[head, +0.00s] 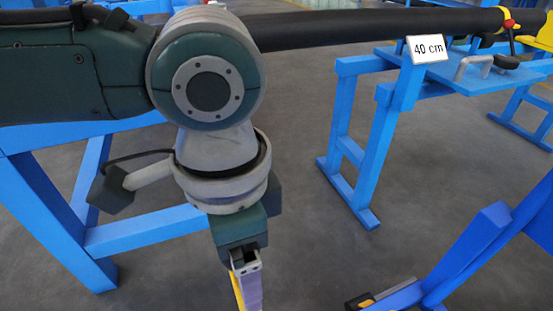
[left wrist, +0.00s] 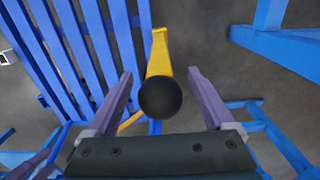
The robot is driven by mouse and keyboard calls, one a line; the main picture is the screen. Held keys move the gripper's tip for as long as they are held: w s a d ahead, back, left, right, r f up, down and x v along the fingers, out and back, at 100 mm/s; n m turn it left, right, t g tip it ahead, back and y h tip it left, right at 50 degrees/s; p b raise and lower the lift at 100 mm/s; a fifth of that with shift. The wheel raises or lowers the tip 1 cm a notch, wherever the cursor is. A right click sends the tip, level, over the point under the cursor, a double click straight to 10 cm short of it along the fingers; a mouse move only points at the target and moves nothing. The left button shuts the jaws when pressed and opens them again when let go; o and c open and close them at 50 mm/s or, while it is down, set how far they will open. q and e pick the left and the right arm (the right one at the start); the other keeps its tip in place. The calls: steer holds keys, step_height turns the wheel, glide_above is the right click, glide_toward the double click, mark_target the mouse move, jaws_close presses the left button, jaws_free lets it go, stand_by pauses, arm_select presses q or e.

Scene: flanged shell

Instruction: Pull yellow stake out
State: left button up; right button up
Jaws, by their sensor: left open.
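The yellow stake (left wrist: 160,52) shows in the left wrist view, with a round black knob (left wrist: 160,98) at its near end. My left gripper (left wrist: 161,76) is open, with one purple finger on each side of the knob. Visible gaps separate both fingers from it in this view. In the head view my left gripper (head: 249,290) points down at the bottom edge. A sliver of yellow (head: 237,291) shows beside its finger, and the rest is hidden or cut off. My right gripper is not in view.
A blue slatted frame (left wrist: 95,45) stands close on the left in the wrist view. A long dark pipe (head: 380,26) crosses behind my arm. A blue stand (head: 345,125) and a "40 cm" sign (head: 427,48) are at right. Grey floor is open between.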

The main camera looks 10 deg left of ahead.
arm_select(q)
steer(key=shift+f, duration=0.15)
steer(key=shift+c, duration=0.2)
jaws_close()
stand_by(0.5)
stand_by(0.4)
steer(key=shift+r+p, duration=5.05)
steer(key=shift+p, duration=1.3)
